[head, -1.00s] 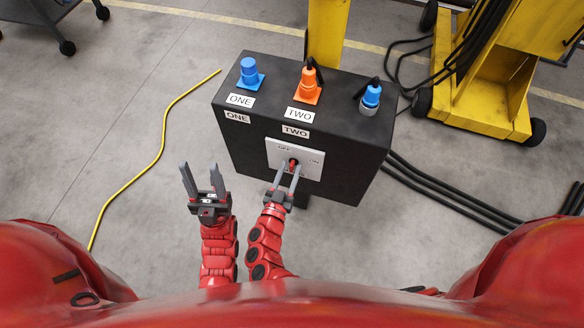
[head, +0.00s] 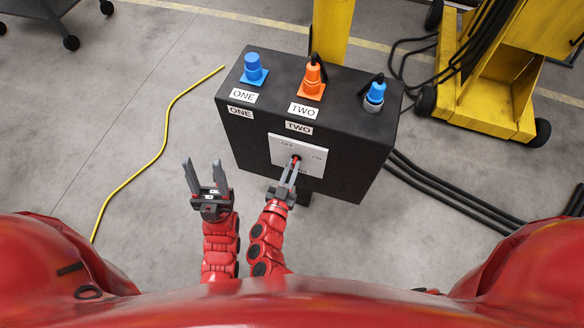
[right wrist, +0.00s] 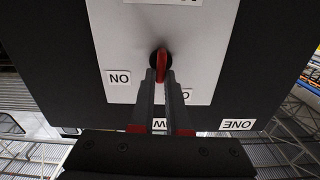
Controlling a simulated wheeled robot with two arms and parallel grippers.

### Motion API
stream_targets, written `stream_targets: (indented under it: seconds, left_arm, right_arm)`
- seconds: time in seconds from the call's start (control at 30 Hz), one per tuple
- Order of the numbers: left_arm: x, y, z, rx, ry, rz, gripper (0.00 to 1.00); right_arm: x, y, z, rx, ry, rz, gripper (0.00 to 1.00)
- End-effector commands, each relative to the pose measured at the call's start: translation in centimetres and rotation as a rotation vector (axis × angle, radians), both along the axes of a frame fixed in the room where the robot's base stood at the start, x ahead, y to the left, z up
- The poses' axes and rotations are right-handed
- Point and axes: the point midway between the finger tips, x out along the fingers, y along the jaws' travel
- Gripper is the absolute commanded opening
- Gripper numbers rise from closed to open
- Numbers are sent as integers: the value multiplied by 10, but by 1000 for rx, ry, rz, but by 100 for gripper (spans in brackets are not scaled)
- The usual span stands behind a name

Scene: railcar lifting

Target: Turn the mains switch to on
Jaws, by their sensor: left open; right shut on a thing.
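The mains switch is a red knob (right wrist: 161,64) on a pale plate (head: 283,151) on the front of a black box (head: 345,178). The plate reads OFF at its upper left and ON at its right in the head view. In the right wrist view the plate appears upside down, with ON at left and the other label partly hidden. My right gripper (head: 294,162) is shut on the red knob, its fingertips close together around it. My left gripper (head: 202,162) is open and empty, left of the box and apart from it.
On the box top are a blue plug (head: 253,68), an orange plug (head: 313,78) and another blue connector (head: 375,95), with ONE and TWO labels. A yellow machine (head: 485,90) stands at right. A yellow cable (head: 163,135) lies on clear floor at left.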

Motion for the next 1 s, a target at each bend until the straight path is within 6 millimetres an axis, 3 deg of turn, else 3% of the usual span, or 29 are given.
stream_targets:
  seconds: [1.0]
  left_arm:
    - [0, 0, -103, 0, 0, 0, 50]
  right_arm:
    - [-3, -8, -10, 797, -257, -1, 0]
